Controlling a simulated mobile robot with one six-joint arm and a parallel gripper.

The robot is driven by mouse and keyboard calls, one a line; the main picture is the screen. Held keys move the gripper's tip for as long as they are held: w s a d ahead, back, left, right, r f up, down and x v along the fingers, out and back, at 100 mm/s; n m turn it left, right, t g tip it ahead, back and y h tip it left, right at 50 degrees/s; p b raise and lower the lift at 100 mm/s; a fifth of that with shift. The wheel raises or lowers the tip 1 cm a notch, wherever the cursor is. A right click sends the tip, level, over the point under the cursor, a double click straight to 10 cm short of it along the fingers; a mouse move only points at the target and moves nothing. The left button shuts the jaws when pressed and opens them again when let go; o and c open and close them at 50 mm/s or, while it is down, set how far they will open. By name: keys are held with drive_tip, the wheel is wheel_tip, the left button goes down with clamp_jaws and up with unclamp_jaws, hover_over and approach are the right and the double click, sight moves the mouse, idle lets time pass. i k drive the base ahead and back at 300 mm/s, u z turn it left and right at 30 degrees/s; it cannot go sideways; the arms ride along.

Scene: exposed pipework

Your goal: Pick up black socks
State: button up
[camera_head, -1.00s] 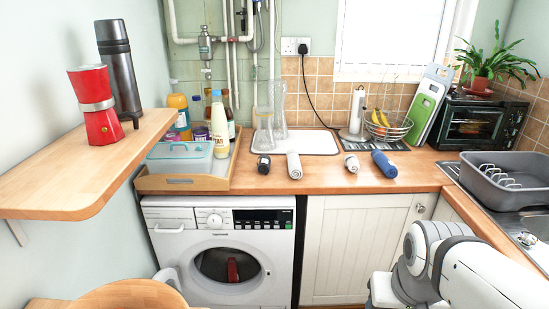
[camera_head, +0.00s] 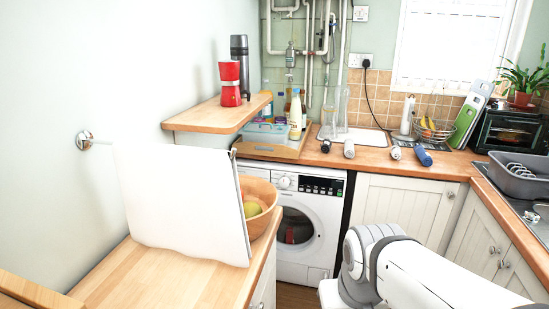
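Several small rolled bundles that look like socks lie in a row along the front of the wooden counter, above the washing machine and cupboard. The black socks (camera_head: 326,146) are the leftmost roll, small and dark. To their right are a pale grey roll (camera_head: 349,149), a white roll with a dark end (camera_head: 396,153) and a blue roll (camera_head: 423,157). My white arm fills the lower right, well short of the counter. My gripper is outside the picture.
A near wooden worktop (camera_head: 160,275) at lower left carries a wooden bowl (camera_head: 262,195) with fruit, partly behind a hanging white towel (camera_head: 180,205). A shelf (camera_head: 215,115) juts from the left wall. A wooden tray (camera_head: 270,150) with bottles stands left of the socks.

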sight(326, 146)
drive_tip(key=z, duration=0.9)
drive_tip(key=i, duration=2.9)
drive_tip(key=u, duration=1.05)
